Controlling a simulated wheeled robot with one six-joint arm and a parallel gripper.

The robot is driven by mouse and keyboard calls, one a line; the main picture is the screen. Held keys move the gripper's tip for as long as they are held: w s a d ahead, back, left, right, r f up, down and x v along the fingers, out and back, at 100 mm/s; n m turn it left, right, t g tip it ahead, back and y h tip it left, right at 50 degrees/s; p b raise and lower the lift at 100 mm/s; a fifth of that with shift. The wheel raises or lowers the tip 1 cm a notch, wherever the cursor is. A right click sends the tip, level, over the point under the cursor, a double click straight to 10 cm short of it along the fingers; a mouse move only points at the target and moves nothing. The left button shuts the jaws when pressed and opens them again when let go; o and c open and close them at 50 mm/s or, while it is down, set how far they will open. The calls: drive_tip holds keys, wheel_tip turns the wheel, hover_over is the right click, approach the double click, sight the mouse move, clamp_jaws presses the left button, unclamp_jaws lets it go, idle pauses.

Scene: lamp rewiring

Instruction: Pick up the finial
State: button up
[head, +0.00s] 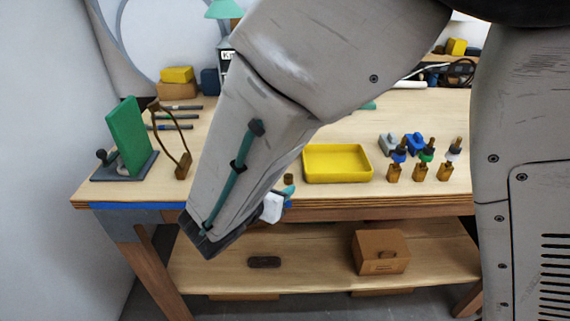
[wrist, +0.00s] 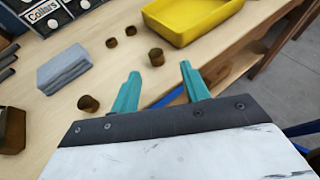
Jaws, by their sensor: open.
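Several small brown, brass-like pieces stand on the bench in the wrist view, and I cannot tell for certain which is the finial. One short brown piece (wrist: 156,57) stands just beyond the gap between my fingertips, apart from them. Another brown piece (wrist: 88,103) is left of my left finger. Two smaller ones (wrist: 111,42) (wrist: 131,30) are farther back. My gripper (wrist: 159,70) is open, with two teal fingers and nothing between them. In the head view my arm hides most of the gripper; a small brown piece (head: 289,179) shows beside its teal fingertip.
A yellow tray (head: 338,163) stands right of the gripper; it also shows in the wrist view (wrist: 196,24). A grey block (wrist: 63,68) and a box labelled "Collars" (wrist: 40,12) are to the left. A green panel on a stand (head: 127,137) is at the bench's left end.

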sight(284, 187)
drive_tip(key=x, duration=0.5)
drive_tip(key=shift+w+a+f, duration=0.1)
drive_tip(key=shift+w+f, duration=0.05)
drive_tip(key=shift+w, duration=0.25)
clamp_jaws()
